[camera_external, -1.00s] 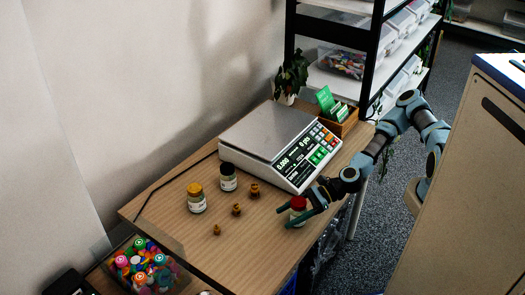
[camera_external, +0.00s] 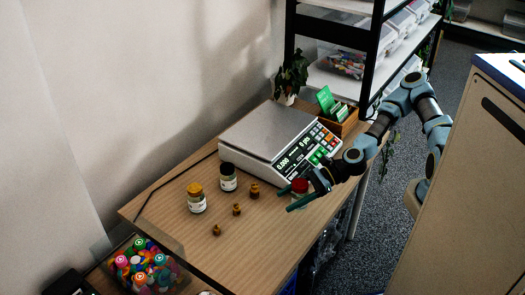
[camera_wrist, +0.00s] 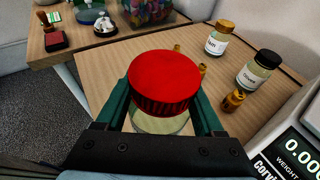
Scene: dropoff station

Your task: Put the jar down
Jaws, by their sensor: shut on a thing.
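The jar with a red lid (camera_wrist: 163,82) is between the fingers of my gripper (camera_wrist: 163,105) in the wrist view, with its clear glass body partly hidden below the lid. In the external view the red-lidded jar (camera_external: 300,186) shows at the table's front right, in front of the scale. My gripper (camera_external: 299,194) is shut on it there. The jar looks upright. I cannot tell whether its base touches the wooden table (camera_external: 262,238).
A scale (camera_external: 280,145) stands behind the jar. A yellow-lidded jar (camera_external: 196,200), a black-lidded jar (camera_external: 228,178) and small brass weights (camera_external: 236,210) stand to the left. A bin of colourful caps (camera_external: 141,266) sits lower left. Bare tabletop lies at the front.

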